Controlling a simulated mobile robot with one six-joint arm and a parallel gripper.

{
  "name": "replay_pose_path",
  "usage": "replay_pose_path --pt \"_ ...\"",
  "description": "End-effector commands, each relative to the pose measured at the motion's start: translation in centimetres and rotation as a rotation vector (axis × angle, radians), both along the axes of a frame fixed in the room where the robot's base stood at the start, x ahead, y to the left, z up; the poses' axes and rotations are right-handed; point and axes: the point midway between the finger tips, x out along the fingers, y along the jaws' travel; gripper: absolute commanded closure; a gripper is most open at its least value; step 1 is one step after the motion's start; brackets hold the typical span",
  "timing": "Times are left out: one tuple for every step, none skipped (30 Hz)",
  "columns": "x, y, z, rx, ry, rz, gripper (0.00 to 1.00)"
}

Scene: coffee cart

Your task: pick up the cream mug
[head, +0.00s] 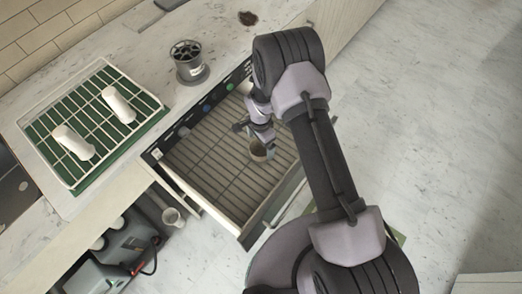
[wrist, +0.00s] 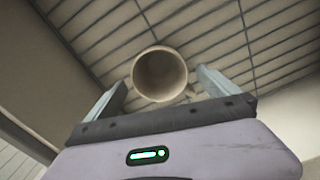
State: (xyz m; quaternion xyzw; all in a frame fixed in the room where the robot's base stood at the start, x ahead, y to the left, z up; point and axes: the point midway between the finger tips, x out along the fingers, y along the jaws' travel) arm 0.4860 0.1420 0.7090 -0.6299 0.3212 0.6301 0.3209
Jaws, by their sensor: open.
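The cream mug (wrist: 160,76) shows in the wrist view as a round open mouth, with its inside in shadow. It stands in the open drawer, where its rim shows in the head view (head: 261,152); my arm's end partly covers it there. My gripper (head: 258,138) is open at the mug. In the wrist view the two fingers of my gripper (wrist: 161,86) lie left and right of the mug's mouth, with nothing gripped. I cannot tell whether they touch it.
The drawer (head: 205,165) has a slatted floor and raised walls. A pale mug (head: 172,216) sits below the counter near a grey machine (head: 118,250).

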Motion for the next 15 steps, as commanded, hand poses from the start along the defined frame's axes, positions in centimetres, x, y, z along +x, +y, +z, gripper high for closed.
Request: replay_pose_path --pt "0.0 0.0 -0.7 0.000 0.000 0.000 0.00" --pt "0.0 0.0 -0.9 0.000 0.000 0.000 0.00" --pt "0.0 -0.1 -1.2 0.000 0.000 0.000 0.00" --pt "0.0 -0.1 -1.4 0.000 0.000 0.000 0.00" --pt "0.0 -0.1 -1.7 0.000 0.000 0.000 0.00" --pt "0.1 -0.2 -2.3 0.000 0.000 0.000 0.00" --pt "0.1 -0.3 -2.9 0.001 -0.001 0.000 0.00" --pt "0.2 -0.4 -3.6 0.000 0.000 0.001 0.00" --pt "0.2 -0.5 -4.5 -0.001 0.001 0.001 0.00" --pt "0.2 -0.5 -5.1 -0.001 0.001 0.001 0.00" --pt "0.2 -0.5 -5.7 -0.001 0.001 0.001 0.00" --pt "0.2 -0.5 -6.2 -0.001 0.001 0.001 0.00" --pt "0.2 -0.5 -6.3 0.000 0.000 0.001 0.00" --pt "0.2 -0.5 -6.3 0.000 0.000 0.001 0.00" --pt "0.2 -0.5 -6.1 0.001 -0.001 0.001 0.00"
